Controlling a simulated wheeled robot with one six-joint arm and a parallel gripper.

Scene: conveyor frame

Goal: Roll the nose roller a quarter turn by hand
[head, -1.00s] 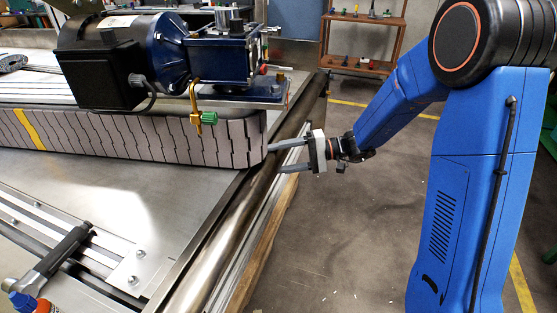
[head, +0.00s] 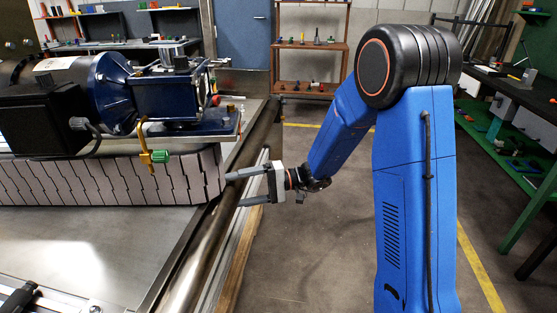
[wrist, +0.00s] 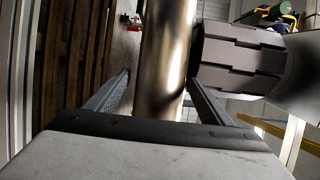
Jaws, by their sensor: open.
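The nose roller looks to be the long shiny steel cylinder (head: 205,250) along the right edge of the conveyor frame. In the wrist view the cylinder (wrist: 166,45) runs away between my two fingers, with one finger on each side. My gripper (head: 234,189) is open and reaches in from the right, at the end of the grey slatted belt (head: 110,180). The wrist view shows my gripper (wrist: 160,78) straddling the roller. I cannot tell whether either finger touches it.
The belt's slatted end (wrist: 238,58) is close beside the right finger in the wrist view. A blue motor unit (head: 165,95) overhangs the belt. A yellow bracket with a green knob (head: 160,156) hangs at the belt's side. The floor (head: 310,250) right of the frame is clear.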

